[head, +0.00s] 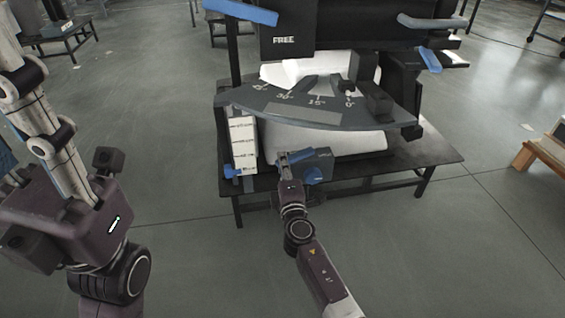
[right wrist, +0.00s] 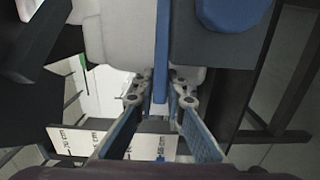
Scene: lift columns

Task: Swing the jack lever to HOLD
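The blue jack lever (head: 298,155) juts from a dark grey and blue block (head: 318,165) low on the front of the machine. In the right wrist view the lever (right wrist: 161,50) is a narrow blue bar running down between my fingers. My right gripper (head: 284,158) is at the lever, with one finger on each side. In the right wrist view, the fingers (right wrist: 162,98) stand apart with narrow gaps beside the bar; contact at the tips is unclear. No HOLD mark is readable.
A dark curved plate (head: 305,116) with angle marks overhangs the block. A white labelled panel (head: 243,145) stands left of the lever. A black box marked FREE (head: 287,30) is above. The low black table (head: 425,158) carries it all. Floor in front is clear.

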